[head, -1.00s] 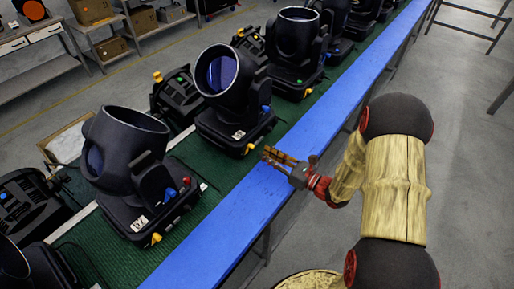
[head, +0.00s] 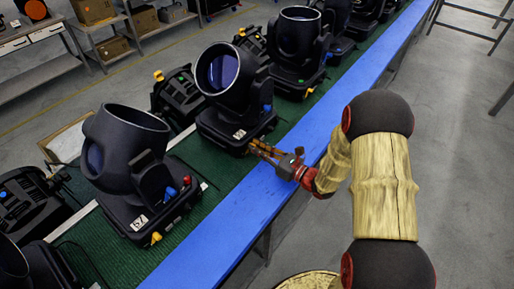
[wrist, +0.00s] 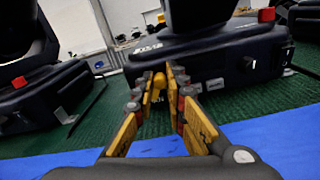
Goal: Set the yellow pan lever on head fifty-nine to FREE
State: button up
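The middle moving head (head: 232,95) is black and stands on the green mat, with a blue lever on its base. Its label (head: 240,134) is too small to read surely; it also shows, blurred, in the wrist view (wrist: 149,47). Its yellow lever (wrist: 158,82) sticks out low at the base edge, between my fingertips in the wrist view. My gripper (head: 254,147) is open at that base corner, one finger on each side of the lever, and covers it in the head view. I cannot tell whether either finger touches the lever.
A nearer moving head (head: 127,150) has its own yellow lever (head: 155,238), blue and red levers, and a label that looks like 57. More heads stand farther along the row. The blue strip (head: 225,235) along the bench edge is clear.

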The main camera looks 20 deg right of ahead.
aim_at(243, 149)
grip_shut()
jog(key=shift+n, duration=0.3)
jog(key=n+b, duration=0.2)
jog(key=n, duration=0.1)
jog(key=a+n+b, duration=0.1)
jog(key=shift+s+a+r+n, duration=0.1)
jog(key=shift+s+n, duration=0.2)
jog(key=shift+s, duration=0.1)
jog(key=n+b, duration=0.2)
jog(key=a+n+b, duration=0.1)
jog(key=n+b, duration=0.1)
jog(key=s+n+b, duration=0.1)
jog(key=n+b, duration=0.1)
jog(key=b, duration=0.1)
jog(key=shift+s+a+f+n, duration=0.1)
jog(key=shift+a+f+n, duration=0.1)
jog(key=shift+a+n, duration=0.1)
jog(key=shift+o, duration=2.1)
grip_release()
jog(key=shift+s+d, duration=0.1)
jog(key=v, duration=1.1)
jog(key=shift+s+d, duration=0.2)
jog(key=shift+s, duration=0.1)
